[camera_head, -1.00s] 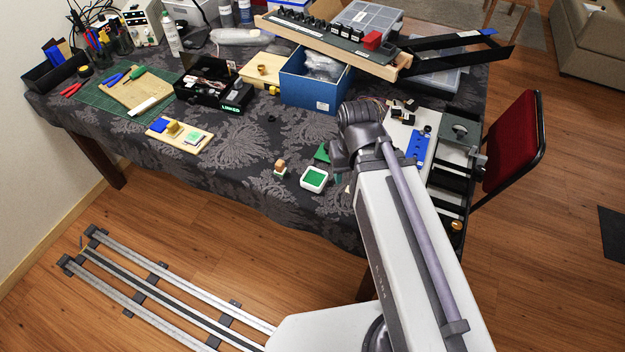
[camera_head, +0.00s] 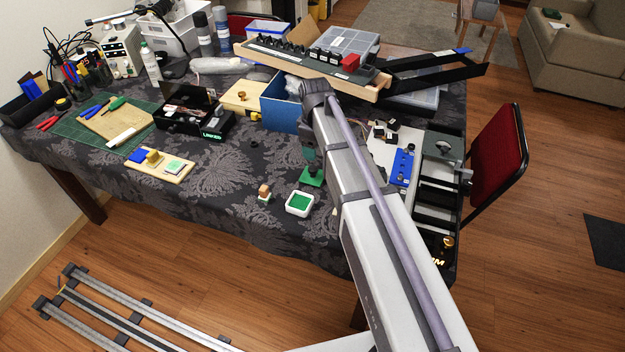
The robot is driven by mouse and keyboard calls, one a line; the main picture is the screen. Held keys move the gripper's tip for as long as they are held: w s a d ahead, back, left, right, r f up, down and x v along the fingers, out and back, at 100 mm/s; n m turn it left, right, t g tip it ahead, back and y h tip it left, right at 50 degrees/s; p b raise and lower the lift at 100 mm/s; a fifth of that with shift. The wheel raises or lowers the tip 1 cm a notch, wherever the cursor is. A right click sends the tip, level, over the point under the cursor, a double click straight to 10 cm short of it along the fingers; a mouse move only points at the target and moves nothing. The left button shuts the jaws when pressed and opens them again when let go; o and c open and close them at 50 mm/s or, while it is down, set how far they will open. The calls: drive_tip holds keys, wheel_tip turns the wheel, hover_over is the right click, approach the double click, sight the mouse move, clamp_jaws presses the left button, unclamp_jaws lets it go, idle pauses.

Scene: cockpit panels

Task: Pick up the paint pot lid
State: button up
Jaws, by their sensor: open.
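A small white square pot with green inside (camera_head: 300,203) sits open on the dark patterned tablecloth near the table's front edge. Just behind it lies a flat green square piece (camera_head: 312,179), which looks like the paint pot lid, though I cannot be sure. My arm reaches over the table from the lower right. My gripper (camera_head: 309,158) points down just above the green piece, small and partly hidden by my arm. It is open; I cannot tell whether it touches the piece.
A small wooden-topped stamp (camera_head: 264,193) stands left of the pot. A blue box (camera_head: 279,112) and a black case (camera_head: 196,122) stand behind. A white board with blue parts (camera_head: 402,166) lies to the right. The cloth front left of the stamp is clear.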

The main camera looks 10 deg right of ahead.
sight(314, 168)
drive_tip(key=n, duration=0.3)
drive_tip(key=shift+w+n, duration=0.3)
drive_tip(key=shift+n, duration=0.1)
wheel_tip(314, 168, down, 11)
drive_tip(key=b, duration=1.1)
drive_tip(key=shift+r, duration=0.2)
drive_tip(key=c, duration=1)
